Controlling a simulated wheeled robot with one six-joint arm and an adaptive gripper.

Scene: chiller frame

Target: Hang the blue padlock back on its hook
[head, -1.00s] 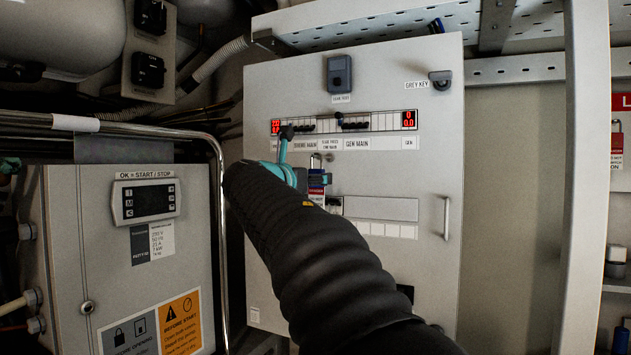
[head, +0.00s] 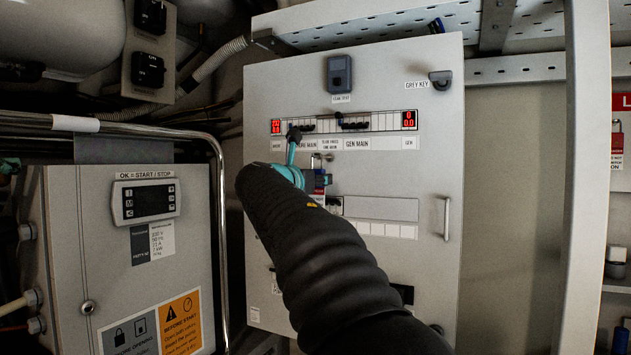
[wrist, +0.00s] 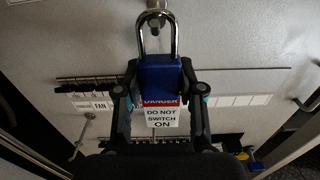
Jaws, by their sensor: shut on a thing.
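The blue padlock (wrist: 160,77) is between the two fingers of my gripper (wrist: 160,88) in the wrist view, with its steel shackle pointing up. A metal hook (wrist: 155,14) on the panel is at the top of the shackle. The two overlap there, and I cannot tell whether the shackle is around the hook or in front of it. A red and white danger tag (wrist: 160,116) shows just below the padlock. In the head view my gripper (head: 318,180) is at the grey cabinet door, and my arm and wrist hide most of the padlock.
The grey cabinet door (head: 400,110) carries red displays, a label strip and a handle (head: 446,218). A grey control box (head: 70,230) and a bent metal pipe (head: 219,200) stand to the left. A pale upright post (head: 587,180) stands at the right.

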